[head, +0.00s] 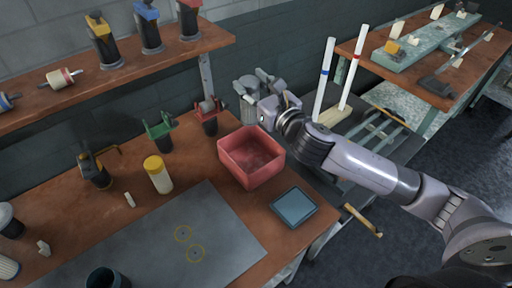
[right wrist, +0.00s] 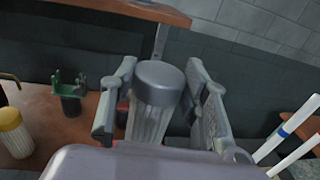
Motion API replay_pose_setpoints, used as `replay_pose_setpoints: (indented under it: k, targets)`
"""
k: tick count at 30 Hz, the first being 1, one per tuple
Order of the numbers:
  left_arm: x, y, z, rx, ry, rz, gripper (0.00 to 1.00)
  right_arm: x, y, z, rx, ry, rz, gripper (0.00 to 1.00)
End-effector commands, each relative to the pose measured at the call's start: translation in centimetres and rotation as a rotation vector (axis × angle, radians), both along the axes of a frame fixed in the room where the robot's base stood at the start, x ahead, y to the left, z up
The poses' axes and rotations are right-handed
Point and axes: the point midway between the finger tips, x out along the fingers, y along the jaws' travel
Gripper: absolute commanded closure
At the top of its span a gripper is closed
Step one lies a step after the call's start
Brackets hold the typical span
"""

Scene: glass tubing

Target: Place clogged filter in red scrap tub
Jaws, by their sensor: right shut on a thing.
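The filter (right wrist: 158,84), a grey-capped cylinder with a pale ribbed body, stands roughly upright between the fingers of my right gripper (right wrist: 160,105) in the right wrist view. My right gripper is shut on it. In the head view my right gripper (head: 258,86) holds the filter high, above and beyond the back right of the red scrap tub (head: 240,172). The tub is an open square box on the wooden bench, and its visible inside looks empty. In the wrist view only a sliver of red shows behind the left finger. My left gripper is not in view.
A grey mat (head: 150,245) covers the front. Tall white tubes (head: 325,78) rise right of my gripper. A shelf (head: 120,75) runs behind.

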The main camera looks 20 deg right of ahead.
Motion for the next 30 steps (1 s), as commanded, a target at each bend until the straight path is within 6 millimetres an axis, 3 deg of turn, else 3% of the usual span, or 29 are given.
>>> replay_pose_setpoints:
  k: [3,13,30]
  targets:
    - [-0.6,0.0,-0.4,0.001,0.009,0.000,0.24,-0.1,0.1,-3.5,0.004,0.011,-0.001,1.00]
    - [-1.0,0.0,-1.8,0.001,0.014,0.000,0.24,-0.1,0.0,-12.1,0.005,0.006,-0.003,1.00]
    - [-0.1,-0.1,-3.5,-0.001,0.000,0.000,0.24,-0.1,0.0,-18.8,0.002,0.001,-0.001,1.00]
